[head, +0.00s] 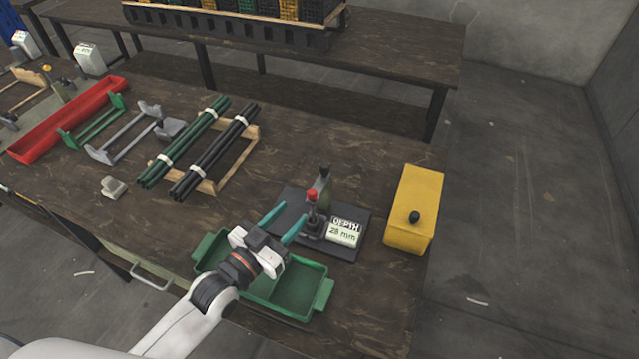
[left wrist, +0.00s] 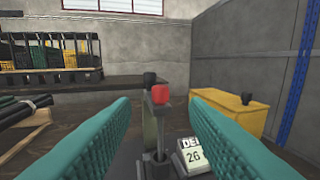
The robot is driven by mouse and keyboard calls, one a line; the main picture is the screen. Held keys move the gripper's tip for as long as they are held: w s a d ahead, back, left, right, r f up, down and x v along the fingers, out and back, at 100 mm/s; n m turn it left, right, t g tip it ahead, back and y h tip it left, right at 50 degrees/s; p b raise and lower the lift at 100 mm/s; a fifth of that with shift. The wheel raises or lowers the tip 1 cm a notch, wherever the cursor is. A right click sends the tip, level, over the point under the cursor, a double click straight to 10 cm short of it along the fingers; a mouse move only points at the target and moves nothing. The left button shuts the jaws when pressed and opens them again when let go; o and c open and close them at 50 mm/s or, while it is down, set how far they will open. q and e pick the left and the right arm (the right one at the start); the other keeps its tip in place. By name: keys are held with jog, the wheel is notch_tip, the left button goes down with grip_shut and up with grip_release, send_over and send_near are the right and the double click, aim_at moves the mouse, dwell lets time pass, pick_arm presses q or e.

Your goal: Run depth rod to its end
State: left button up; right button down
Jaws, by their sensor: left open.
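The press (head: 322,188) stands on a dark base plate (head: 350,250). A thin upright rod with a red knob (head: 312,195) rises at its front, beside a white card (head: 344,232) reading "DEPTH 28 mm". My left gripper (head: 286,222) is open, its two teal fingers pointing at the red-knobbed rod from the front left. In the left wrist view the red knob (left wrist: 160,94) lies between the spread fingers (left wrist: 160,135), farther away and apart from both. The card (left wrist: 192,154) is partly hidden by the right finger. My right gripper is not in view.
A green tray (head: 318,304) lies under my left gripper. A yellow box with a black knob (head: 408,220) stands right of the press. Bundled rods (head: 212,150), metal brackets and a red trough (head: 70,120) lie at left. A second table (head: 400,50) stands behind.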

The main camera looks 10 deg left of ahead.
aim_at(309, 198)
pick_arm(q)
jog(key=x, duration=0.4)
jog(key=shift+d, duration=0.1)
jog(key=x, duration=0.4)
jog(key=shift+w+p, duration=0.15)
jog(key=shift+p, duration=0.2)
jog(key=shift+w+d, duration=0.15)
jog(key=shift+w, duration=0.25)
jog(key=shift+w+d, duration=0.1)
jog(key=shift+w, duration=0.1)
jog(key=shift+w+d+f, duration=0.1)
jog(key=shift+c, duration=0.3)
grip_shut()
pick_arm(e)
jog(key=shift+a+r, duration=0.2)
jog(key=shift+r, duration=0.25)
